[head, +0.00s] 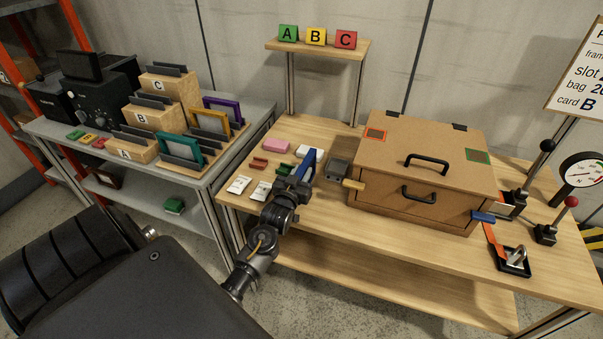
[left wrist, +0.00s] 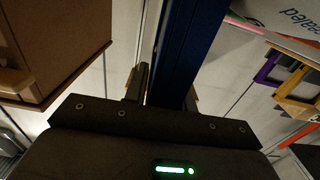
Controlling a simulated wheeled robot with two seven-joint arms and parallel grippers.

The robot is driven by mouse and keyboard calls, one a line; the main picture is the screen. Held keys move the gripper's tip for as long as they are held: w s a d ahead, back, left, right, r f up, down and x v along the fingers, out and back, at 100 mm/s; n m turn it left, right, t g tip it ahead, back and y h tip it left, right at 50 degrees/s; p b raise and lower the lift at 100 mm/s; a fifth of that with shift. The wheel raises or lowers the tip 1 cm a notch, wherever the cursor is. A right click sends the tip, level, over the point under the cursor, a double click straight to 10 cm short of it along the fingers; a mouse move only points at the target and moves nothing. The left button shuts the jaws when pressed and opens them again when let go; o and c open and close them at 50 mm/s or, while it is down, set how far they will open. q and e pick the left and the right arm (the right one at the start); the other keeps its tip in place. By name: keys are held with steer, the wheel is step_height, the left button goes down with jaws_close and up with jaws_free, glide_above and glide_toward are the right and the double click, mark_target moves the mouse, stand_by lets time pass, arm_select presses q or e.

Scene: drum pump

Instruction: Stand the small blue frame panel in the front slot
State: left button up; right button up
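My left gripper (head: 300,184) is above the left part of the wooden workbench. It is shut on the small blue frame panel (head: 309,164), which stands up steeply from the fingers. In the left wrist view the blue panel (left wrist: 196,40) runs up from between the fingers, with its lower edge hidden. Teal (head: 180,149), yellow (head: 210,122) and purple (head: 222,111) frames stand in a wooden rack on the grey table at left. I cannot tell which slot is the front slot. My right gripper is not in view.
A large wooden box (head: 400,150) with black handles stands right of my gripper. A grey block (head: 337,169), pink block (head: 276,146) and white cards (head: 238,185) lie nearby. Slotted blocks lettered A, B (head: 150,118) and C stand at left. A floor gap separates the tables.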

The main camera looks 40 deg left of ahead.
arm_select(q)
steer(key=o, duration=0.3)
steer(key=shift+r, duration=0.1)
